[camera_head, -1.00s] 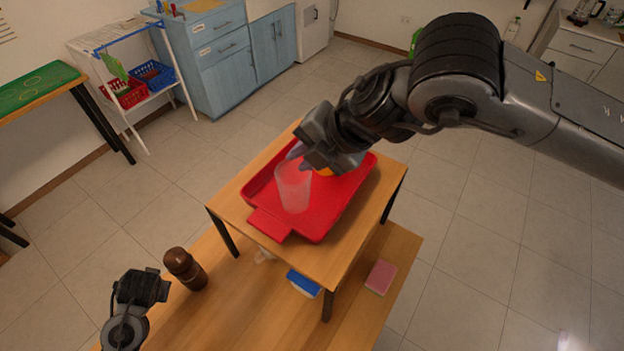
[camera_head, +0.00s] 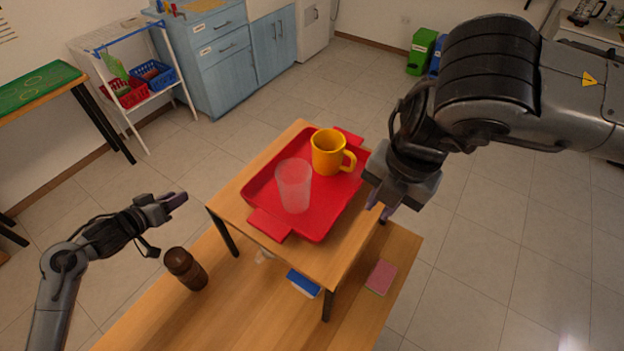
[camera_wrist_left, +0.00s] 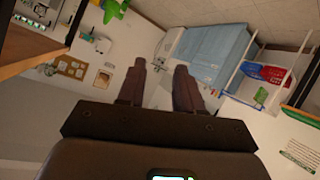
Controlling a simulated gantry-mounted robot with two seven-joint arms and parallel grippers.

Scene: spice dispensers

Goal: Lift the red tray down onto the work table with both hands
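The red tray (camera_head: 262,187) lies flat on a small raised wooden stand (camera_head: 232,203). A clear cup (camera_head: 294,186) and a yellow mug (camera_head: 328,151) stand upright in it. The tray's handles stick out at its near and far ends. The work table (camera_head: 150,318) is the lower wooden surface under the stand. My left gripper (camera_head: 176,201) is left of the stand, apart from the tray; the left wrist view shows its two fingers (camera_wrist_left: 161,85) spread with nothing between them. My right gripper (camera_head: 379,210) is beside the tray's right side, fingers pointing down, with a gap between them and no object visible there.
A brown bottle (camera_head: 186,268) stands on the work table left of the stand, below my left gripper. A blue-and-white item (camera_head: 303,283) lies beneath the stand, and a pink block (camera_head: 381,277) lies to its right. The work table's left front part is clear.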

